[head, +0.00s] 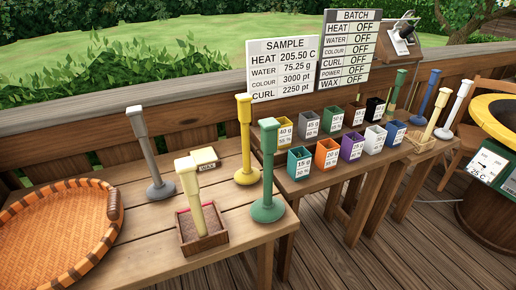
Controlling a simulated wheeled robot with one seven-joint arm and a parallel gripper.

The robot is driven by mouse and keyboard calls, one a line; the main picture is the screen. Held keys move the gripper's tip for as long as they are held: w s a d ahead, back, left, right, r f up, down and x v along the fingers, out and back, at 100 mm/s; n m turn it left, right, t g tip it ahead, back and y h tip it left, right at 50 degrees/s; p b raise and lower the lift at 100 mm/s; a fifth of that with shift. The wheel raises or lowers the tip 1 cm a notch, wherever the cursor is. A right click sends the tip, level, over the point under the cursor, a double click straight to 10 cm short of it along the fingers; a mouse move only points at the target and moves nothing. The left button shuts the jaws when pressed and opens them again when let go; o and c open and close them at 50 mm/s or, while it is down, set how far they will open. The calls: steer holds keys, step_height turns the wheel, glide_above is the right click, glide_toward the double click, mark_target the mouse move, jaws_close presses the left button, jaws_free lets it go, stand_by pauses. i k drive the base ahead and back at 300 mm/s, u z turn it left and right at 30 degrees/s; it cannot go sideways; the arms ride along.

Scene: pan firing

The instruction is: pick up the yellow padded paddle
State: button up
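A bright yellow upright paddle-like tool (245,140) stands on a round yellow base on the near wooden table, towards its back right. It has a thin shaft and a wider block at the top; I cannot make out any padding. A similar pale cream one (197,205) stands in a small brown tray (205,243) in front of it to the left. My gripper is not in view.
A green tool (268,170) stands close in front of the yellow one, and a grey one (150,155) to its left. A woven basket (60,215) fills the table's left. Coloured boxes (327,155) and signs (283,68) stand right.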

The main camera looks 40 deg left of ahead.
mark_target(248, 175)
steer(key=u, duration=0.5)
steer(key=i, duration=0.95)
steer(key=u, duration=1)
steer(key=i, duration=0.3)
steer(key=u, duration=0.1)
